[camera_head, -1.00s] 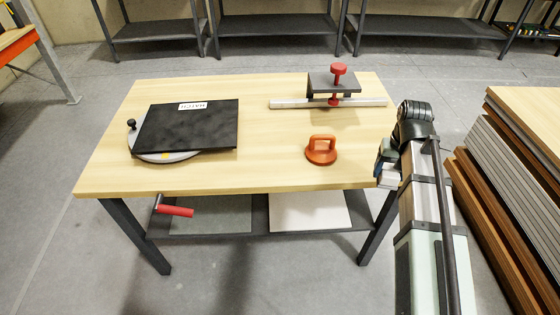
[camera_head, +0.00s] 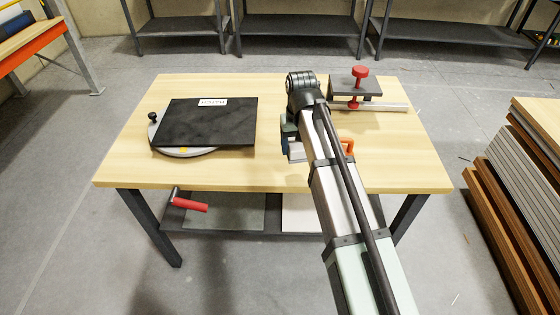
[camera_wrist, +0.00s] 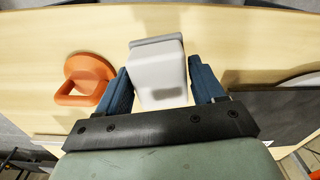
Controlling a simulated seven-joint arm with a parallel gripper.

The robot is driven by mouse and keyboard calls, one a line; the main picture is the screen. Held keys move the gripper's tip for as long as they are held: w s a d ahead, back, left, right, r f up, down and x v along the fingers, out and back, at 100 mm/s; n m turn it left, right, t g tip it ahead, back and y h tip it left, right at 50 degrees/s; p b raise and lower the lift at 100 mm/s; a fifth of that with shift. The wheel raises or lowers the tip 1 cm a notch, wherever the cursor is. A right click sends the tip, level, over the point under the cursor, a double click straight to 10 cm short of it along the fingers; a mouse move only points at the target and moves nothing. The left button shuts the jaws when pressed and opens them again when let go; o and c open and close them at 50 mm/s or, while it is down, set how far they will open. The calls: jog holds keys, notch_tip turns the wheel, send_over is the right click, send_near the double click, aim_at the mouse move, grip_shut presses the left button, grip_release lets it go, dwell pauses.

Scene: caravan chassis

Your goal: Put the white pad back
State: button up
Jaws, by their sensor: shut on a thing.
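The white pad (camera_wrist: 158,82) is a pale block with a grey edge strip, between the two blue fingers of my gripper (camera_wrist: 162,88) in the wrist view. My gripper is shut on it. In the head view my gripper (camera_head: 290,142) is above the middle of the wooden table (camera_head: 130,165), and the pad (camera_head: 297,152) shows only in part beside my arm. I cannot tell its exact height over the tabletop.
A black hatch panel (camera_head: 210,125) lies on a round grey turntable (camera_head: 186,152) at left. An orange suction cup (camera_wrist: 88,80) stands beside my gripper, mostly hidden by my arm in the head view. A red-knobbed clamp fixture (camera_head: 358,86) sits at back right. Bare tabletop lies around.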

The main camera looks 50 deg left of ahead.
jog(key=shift+a+r+m, duration=0.7)
jog(key=shift+a+m, duration=0.4)
jog(key=shift+a, duration=2.65)
jog(key=shift+w+f, duration=0.15)
jog(key=shift+f, duration=4.65)
jog(key=shift+f, duration=0.15)
jog(key=o, duration=1)
notch_tip(320, 180, up, 12)
jog(key=shift+r, duration=0.2)
